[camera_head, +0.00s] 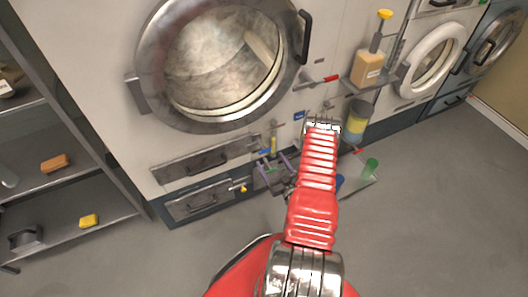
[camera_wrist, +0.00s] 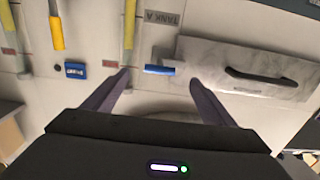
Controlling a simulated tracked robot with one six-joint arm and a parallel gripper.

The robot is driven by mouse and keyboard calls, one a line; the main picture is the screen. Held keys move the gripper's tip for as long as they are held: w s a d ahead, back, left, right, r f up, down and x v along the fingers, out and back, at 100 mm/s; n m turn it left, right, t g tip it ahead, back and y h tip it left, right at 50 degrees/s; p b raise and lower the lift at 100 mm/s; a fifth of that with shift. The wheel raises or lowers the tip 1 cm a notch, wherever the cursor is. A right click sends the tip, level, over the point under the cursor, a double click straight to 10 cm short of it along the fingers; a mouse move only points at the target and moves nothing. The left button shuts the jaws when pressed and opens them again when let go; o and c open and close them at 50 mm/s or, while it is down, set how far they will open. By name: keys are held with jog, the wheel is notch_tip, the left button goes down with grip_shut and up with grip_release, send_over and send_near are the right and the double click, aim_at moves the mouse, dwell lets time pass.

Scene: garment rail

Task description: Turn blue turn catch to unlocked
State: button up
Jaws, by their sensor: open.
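The blue turn catch (camera_wrist: 158,70) lies level in the wrist view, with one end at the edge of the grey drawer panel (camera_wrist: 215,68). It also shows in the head view (camera_head: 264,152), just right of that panel below the round door. My gripper (camera_wrist: 160,77) is open and empty, with one purple finger on each side of the catch in the picture. I cannot tell how far the fingertips are from it. In the head view my gripper (camera_head: 271,159) is in front of the machine, low by the catch.
A red-tipped lever (camera_head: 330,78) is higher up. Open floor (camera_head: 430,200) lies to the right.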

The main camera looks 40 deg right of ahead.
aim_at(264, 150)
jog(key=x, duration=0.7)
jog(key=shift+w+d, duration=0.15)
jog(key=shift+w, duration=0.2)
jog(key=c, duration=0.9)
jog(key=shift+a+f, duration=0.1)
jog(key=shift+a, duration=0.1)
jog(key=shift+c, duration=0.6)
jog(key=shift+d, duration=0.1)
